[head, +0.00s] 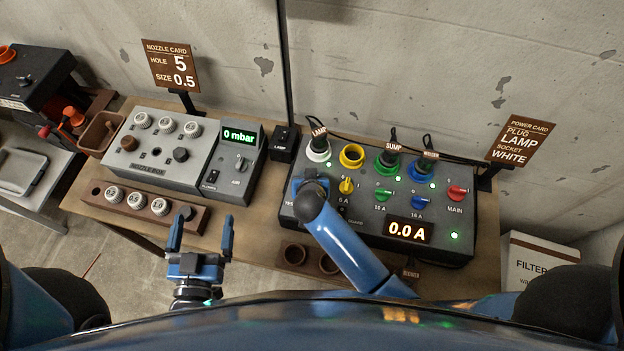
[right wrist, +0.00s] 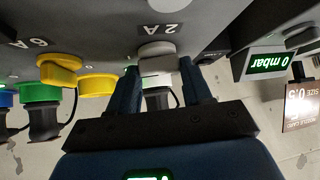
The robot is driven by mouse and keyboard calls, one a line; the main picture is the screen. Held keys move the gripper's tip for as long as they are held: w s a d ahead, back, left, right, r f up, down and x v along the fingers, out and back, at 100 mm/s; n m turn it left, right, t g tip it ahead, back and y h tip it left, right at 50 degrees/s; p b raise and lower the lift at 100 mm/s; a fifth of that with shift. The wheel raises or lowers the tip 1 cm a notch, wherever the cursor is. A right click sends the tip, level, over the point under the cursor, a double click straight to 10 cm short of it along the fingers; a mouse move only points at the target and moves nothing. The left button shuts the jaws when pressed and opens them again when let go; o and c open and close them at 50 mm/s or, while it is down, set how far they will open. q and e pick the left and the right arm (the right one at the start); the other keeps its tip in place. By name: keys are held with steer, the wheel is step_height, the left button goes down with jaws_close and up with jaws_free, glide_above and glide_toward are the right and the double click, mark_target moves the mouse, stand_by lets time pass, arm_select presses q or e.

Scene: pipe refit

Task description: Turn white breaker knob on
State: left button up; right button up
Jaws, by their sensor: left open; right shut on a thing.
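In the right wrist view, which is upside down, my right gripper (right wrist: 160,66) has its two fingers on either side of the white breaker knob (right wrist: 157,51), under the 2 A label, and is shut on it. Which way the knob is turned is hard to tell. In the head view my right arm hides this knob. The power panel (head: 458,209) has a display (head: 407,231) reading 0.0 A. The lamp plug (head: 320,139) sits in the white socket (head: 318,155) above. My left gripper (head: 201,228) is open and empty, in front of the bench.
Yellow (head: 346,187), green (head: 383,194) and blue (head: 420,202) knobs stand right of my right arm, with a red main knob (head: 457,193) beyond. The nozzle box (head: 135,178) and a wooden nozzle rack (head: 185,218) are on the left. A filter box (head: 535,262) stands at right.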

steer(key=shift+a+f+m+h+b, duration=0.1)
steer(key=shift+m+h+b, duration=0.95)
steer(key=shift+m, duration=0.25)
steer(key=o, duration=1.1)
steer(key=shift+c, duration=0.2)
steer(key=b+v, duration=0.2)
steer(key=v, duration=0.9)
steer(key=shift+w, duration=0.15)
